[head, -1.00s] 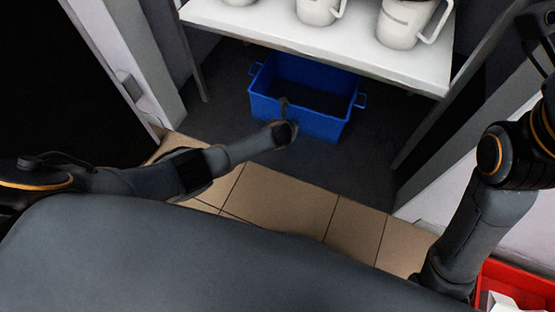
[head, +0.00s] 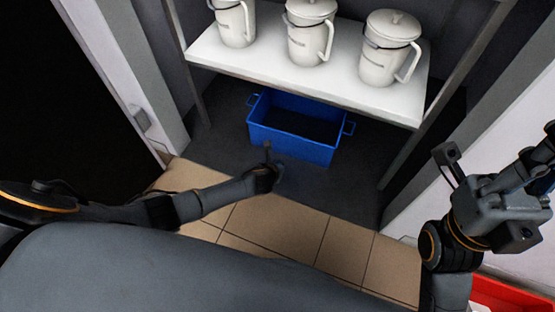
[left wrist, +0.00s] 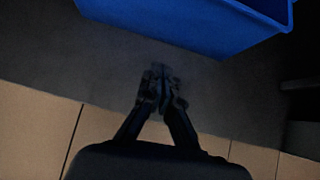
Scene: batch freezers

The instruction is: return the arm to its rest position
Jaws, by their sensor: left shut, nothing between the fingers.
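My left arm reaches in from the left in the head view. Its gripper (head: 267,160) hangs over the dark floor just in front of the blue crate, apart from it. In the left wrist view the left gripper (left wrist: 162,82) has its fingers together with nothing between them. The floor lies below it and the crate ahead. My right arm stands at the right edge of the head view. Its gripper (head: 535,170) is partly cut off there, so the state of its fingers is unclear.
The blue crate (head: 290,141) stands on the floor under a white shelf (head: 270,76) holding three lidded white jugs (head: 308,35). A red container (head: 505,294) is at the lower right. Tan tiles (head: 268,225) in front are clear.

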